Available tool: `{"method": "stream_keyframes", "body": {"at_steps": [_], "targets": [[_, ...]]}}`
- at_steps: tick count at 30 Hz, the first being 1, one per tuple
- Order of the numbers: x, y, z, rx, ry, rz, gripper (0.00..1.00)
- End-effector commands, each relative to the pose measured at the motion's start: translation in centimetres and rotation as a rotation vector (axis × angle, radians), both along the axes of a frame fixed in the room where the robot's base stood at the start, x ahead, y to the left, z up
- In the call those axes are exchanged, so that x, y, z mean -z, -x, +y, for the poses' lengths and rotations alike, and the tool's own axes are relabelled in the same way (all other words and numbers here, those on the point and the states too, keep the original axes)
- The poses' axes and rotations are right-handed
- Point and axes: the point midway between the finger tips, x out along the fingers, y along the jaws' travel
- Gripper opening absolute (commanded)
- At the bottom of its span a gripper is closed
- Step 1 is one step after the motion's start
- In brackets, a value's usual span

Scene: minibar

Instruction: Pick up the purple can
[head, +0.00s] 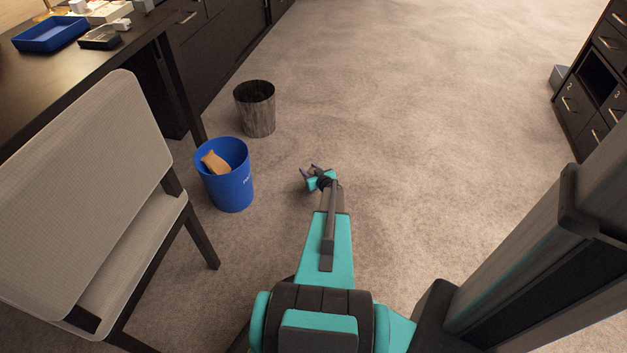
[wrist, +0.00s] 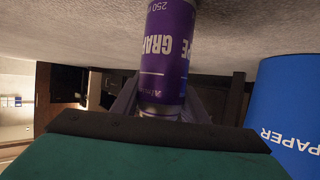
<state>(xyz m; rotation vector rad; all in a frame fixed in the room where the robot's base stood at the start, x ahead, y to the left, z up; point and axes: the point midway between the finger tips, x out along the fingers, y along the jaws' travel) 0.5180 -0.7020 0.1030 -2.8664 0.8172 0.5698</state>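The purple can (wrist: 165,50) stands out in the wrist view, at upper centre. Its grape lettering is upside down there, and its silver rim is at the lower end in the picture. The far end runs out of the top edge. The fingers of my gripper (wrist: 163,98) flank the can closely, one on each side. In the head view my gripper (head: 311,169) is low over the carpet, right of the blue bin, with its fingers spread. I cannot make out the can clearly there.
A blue paper bin (head: 229,185) holding a brown item stands left of my gripper; it also shows in the wrist view (wrist: 290,115). A dark bin (head: 256,112) stands behind it. A chair (head: 90,180) and desk (head: 75,75) are left. Carpet (head: 420,100) is clear to the right.

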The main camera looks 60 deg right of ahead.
Motion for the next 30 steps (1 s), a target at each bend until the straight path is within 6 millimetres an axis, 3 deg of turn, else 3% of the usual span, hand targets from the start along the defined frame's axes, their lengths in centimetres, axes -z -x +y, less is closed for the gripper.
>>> {"method": "stream_keyframes", "body": {"at_steps": [13,23,30], "targets": [[-0.6,0.0,0.0,0.000,0.000,0.000,0.19],[-4.2,0.1,0.0,0.001,0.001,0.001,0.19],[-4.4,4.7,2.8,0.004,-0.003,0.000,0.19]]}}
